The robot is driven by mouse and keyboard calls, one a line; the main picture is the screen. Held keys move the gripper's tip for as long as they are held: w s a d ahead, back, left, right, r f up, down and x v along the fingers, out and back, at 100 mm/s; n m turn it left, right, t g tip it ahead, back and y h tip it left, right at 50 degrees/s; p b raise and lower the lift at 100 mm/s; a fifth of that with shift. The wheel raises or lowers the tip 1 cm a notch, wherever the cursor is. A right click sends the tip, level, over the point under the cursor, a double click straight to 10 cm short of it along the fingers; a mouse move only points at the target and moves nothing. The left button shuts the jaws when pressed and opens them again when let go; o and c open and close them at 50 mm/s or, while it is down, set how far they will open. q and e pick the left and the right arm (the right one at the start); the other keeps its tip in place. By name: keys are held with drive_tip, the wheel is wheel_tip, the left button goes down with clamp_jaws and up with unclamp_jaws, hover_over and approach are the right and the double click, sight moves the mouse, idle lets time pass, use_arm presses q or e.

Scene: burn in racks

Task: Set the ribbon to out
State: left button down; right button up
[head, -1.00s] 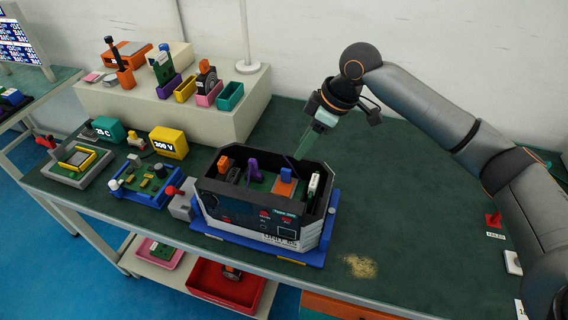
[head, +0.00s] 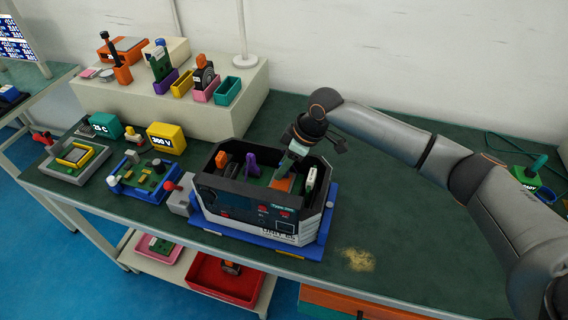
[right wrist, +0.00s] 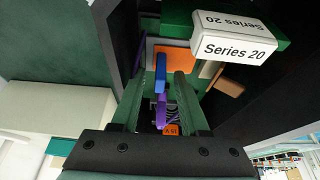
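The open-topped black unit (head: 235,204) stands on a blue base (head: 312,250), with "Type 200" on its front. Inside are an upright purple piece (head: 252,164), an orange block (head: 222,160) and an orange plate (head: 283,183). My right gripper (head: 287,172) reaches down into the unit over the orange plate. In the right wrist view its green fingers (right wrist: 163,80) are apart, with a blue upright tab (right wrist: 160,72) between them and visible space beside it. The purple piece (right wrist: 161,110) shows beyond. I cannot tell which part is the ribbon. My left gripper is out of view.
A white "Series 20" block (right wrist: 234,50) stands close beside the fingers; it also shows in the head view (head: 311,177). A red-knobbed grey fixture (head: 181,196) adjoins the unit on the left. A beige shelf (head: 185,110) stands behind. The table right of the unit is mostly clear.

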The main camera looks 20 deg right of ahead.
clamp_jaws()
idle(1.2)
